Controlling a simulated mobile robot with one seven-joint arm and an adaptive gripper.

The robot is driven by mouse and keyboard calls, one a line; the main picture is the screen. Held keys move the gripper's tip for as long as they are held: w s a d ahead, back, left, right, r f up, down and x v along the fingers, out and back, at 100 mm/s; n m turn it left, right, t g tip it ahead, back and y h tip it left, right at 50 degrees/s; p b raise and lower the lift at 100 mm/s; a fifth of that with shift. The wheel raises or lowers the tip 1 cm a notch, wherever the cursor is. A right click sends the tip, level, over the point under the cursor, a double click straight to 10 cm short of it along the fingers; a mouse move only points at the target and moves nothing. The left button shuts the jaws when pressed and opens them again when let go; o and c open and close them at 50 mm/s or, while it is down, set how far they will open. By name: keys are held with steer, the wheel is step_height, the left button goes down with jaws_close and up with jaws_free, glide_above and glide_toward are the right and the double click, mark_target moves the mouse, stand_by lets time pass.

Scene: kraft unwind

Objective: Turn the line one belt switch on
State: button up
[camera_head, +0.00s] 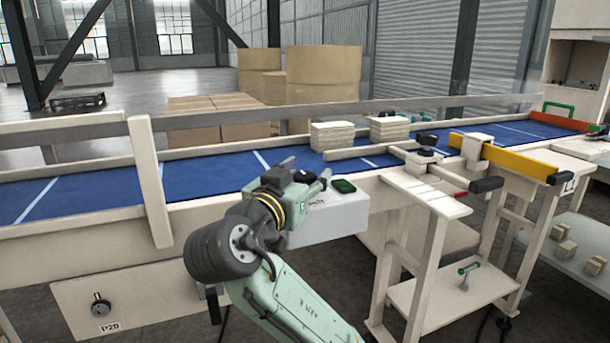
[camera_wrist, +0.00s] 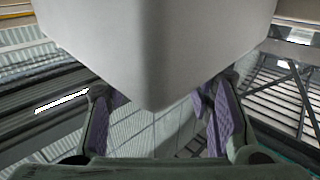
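A pale control box (camera_head: 335,215) is fixed to the near side of the blue conveyor belt (camera_head: 90,194). A small dark green switch-like piece (camera_head: 343,186) sits on its top; its on or off setting is too small to tell. My gripper (camera_head: 312,182) is at the box's upper left, beside that piece. In the wrist view my gripper (camera_wrist: 160,98) has its two purple-padded fingers spread apart. A pale box-like corner (camera_wrist: 155,50) fills the space above and between them. I cannot tell whether the fingers touch it. No switch shows in the wrist view.
A round black knob (camera_head: 101,304) marked P20 is on the lower left panel. Stacked pale blocks (camera_head: 332,135) stand on the belt. A pale side stand (camera_head: 425,195) is right of the box.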

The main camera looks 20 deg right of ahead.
steer(key=c, duration=0.9)
